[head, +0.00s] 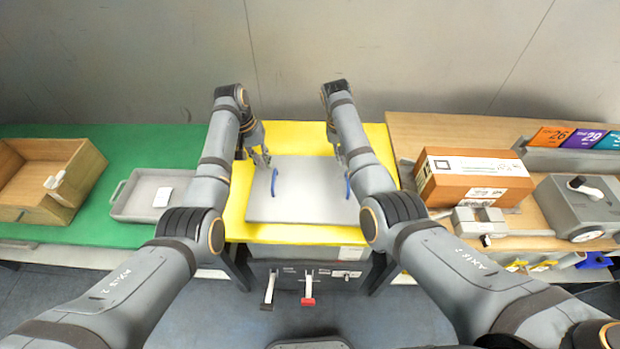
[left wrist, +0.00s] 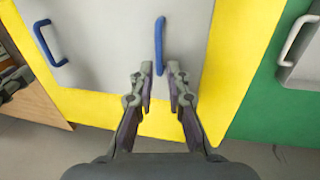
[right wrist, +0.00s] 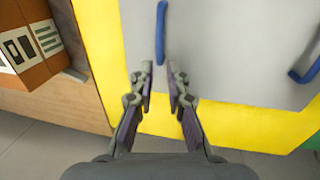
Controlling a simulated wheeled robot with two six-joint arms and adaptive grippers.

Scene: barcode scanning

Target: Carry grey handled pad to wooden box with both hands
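The grey pad (head: 312,195) lies flat on the yellow table top (head: 237,205), with a blue handle near each side. My left gripper (head: 262,160) is at the left handle (head: 274,181); in the left wrist view its open fingers (left wrist: 160,72) are apart, with that handle (left wrist: 159,45) ahead and between their line. My right gripper (head: 341,155) is at the right handle (head: 348,186); in the right wrist view its open fingers (right wrist: 160,72) point at that handle (right wrist: 161,32). Neither gripper holds anything. The wooden box (head: 50,175) stands open at the far left on the green table.
A grey tray (head: 125,201) with a white item (head: 163,197) lies on the green surface (head: 155,150) between box and pad. At right, a brown carton (head: 473,178) and a grey device (head: 585,207) stand on a wooden table.

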